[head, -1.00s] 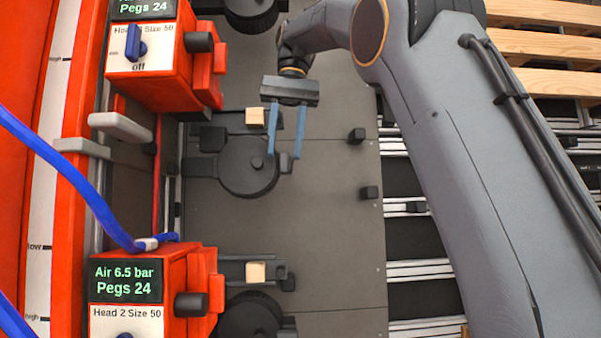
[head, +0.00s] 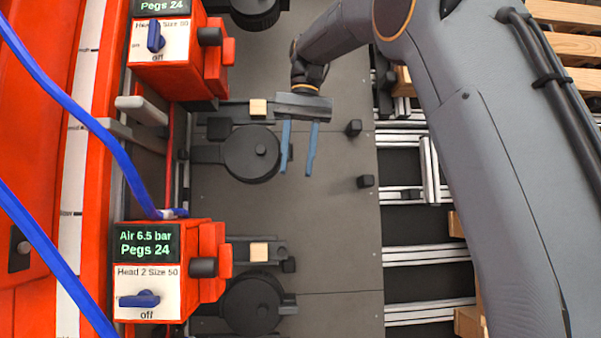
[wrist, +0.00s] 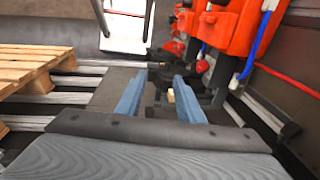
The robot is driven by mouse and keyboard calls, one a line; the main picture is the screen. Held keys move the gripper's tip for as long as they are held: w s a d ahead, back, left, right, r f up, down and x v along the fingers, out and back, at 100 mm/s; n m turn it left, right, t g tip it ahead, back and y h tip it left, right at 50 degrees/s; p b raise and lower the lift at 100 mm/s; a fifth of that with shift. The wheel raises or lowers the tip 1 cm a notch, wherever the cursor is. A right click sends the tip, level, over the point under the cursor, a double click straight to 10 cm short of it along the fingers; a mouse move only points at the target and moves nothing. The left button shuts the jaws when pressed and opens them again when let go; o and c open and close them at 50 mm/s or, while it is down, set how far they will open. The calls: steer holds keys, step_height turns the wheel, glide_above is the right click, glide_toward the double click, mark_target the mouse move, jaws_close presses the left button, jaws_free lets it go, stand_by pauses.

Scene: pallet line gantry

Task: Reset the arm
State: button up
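My gripper (head: 298,148) hangs over the grey deck plate (head: 320,225) in the head view, right of a round black fixture (head: 252,153). Its two blue fingers are apart with nothing between them. In the wrist view the open fingers (wrist: 158,98) point toward the orange machine heads. The same kind of block (head: 258,107) sits on a black bracket left of my gripper in the head view.
Orange heads (head: 165,270) with displays and blue knobs line the left, with blue hoses (head: 85,120) beside them. A second wooden block (head: 259,252) sits lower down. Wooden pallets (wrist: 35,65) and pale rails (head: 425,255) lie at the deck's other side. The plate's lower right is clear.

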steer(key=s+d+f+t+b, duration=0.25)
steer(key=d+f, duration=0.35)
steer(key=f, duration=0.4)
steer(key=s+d+f+t+b, duration=0.1)
steer(key=s+d+f+b, duration=0.2)
steer(key=d+f, duration=0.6)
steer(key=s+d+f+t+h+b, duration=0.1)
steer(key=s+d+f+b, duration=0.3)
steer(key=s+f, duration=0.9)
step_height(320, 180, down, 3)
steer(key=shift+s+d+r+t, duration=0.15)
steer(key=shift+s+d+t, duration=0.25)
steer(key=shift+d+t, duration=0.35)
steer(key=shift+c, duration=0.4)
